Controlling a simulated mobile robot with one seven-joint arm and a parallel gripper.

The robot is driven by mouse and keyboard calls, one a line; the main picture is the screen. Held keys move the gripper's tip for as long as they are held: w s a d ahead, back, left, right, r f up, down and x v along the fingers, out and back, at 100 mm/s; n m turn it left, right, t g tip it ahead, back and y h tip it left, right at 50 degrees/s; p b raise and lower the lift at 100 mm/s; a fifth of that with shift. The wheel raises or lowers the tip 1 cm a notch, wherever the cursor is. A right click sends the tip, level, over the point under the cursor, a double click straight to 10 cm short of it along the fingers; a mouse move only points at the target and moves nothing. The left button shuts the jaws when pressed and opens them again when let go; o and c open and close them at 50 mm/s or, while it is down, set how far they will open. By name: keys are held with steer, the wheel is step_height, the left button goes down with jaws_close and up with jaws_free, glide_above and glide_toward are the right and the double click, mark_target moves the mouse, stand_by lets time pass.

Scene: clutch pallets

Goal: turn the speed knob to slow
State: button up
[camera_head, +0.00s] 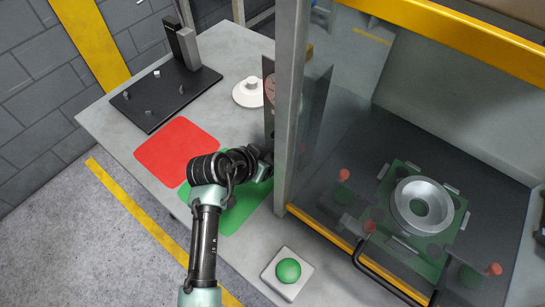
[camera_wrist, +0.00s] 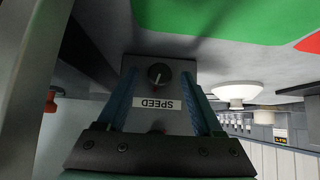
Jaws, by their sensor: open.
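The speed knob (camera_wrist: 158,72) is a small dark round knob on a grey panel (camera_wrist: 180,118). A white label (camera_wrist: 156,103) reading SPEED appears upside down just below it in the wrist view. A small reddish mark seems to show on the knob's lower part; its exact setting is too small to read. My gripper (camera_wrist: 159,70) is open, with one finger on each side of the knob in the picture and nothing held. I cannot tell whether the fingers touch it. In the head view my gripper (camera_head: 265,166) is by the enclosure post, and the knob is hidden.
A grey post (camera_head: 290,100) and clear enclosure stand right of my arm. Inside, a metal ring (camera_head: 421,205) sits on a green fixture. A green button (camera_head: 289,270) is in front. Red (camera_head: 176,150) and green (camera_head: 232,213) mats, a white round part (camera_head: 248,93) and a black plate (camera_head: 165,97) are on the table.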

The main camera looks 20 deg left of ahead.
steer(key=shift+w+d+f, duration=0.1)
steer(key=shift+w+f, duration=0.1)
steer(key=shift+f, duration=0.05)
jaws_close()
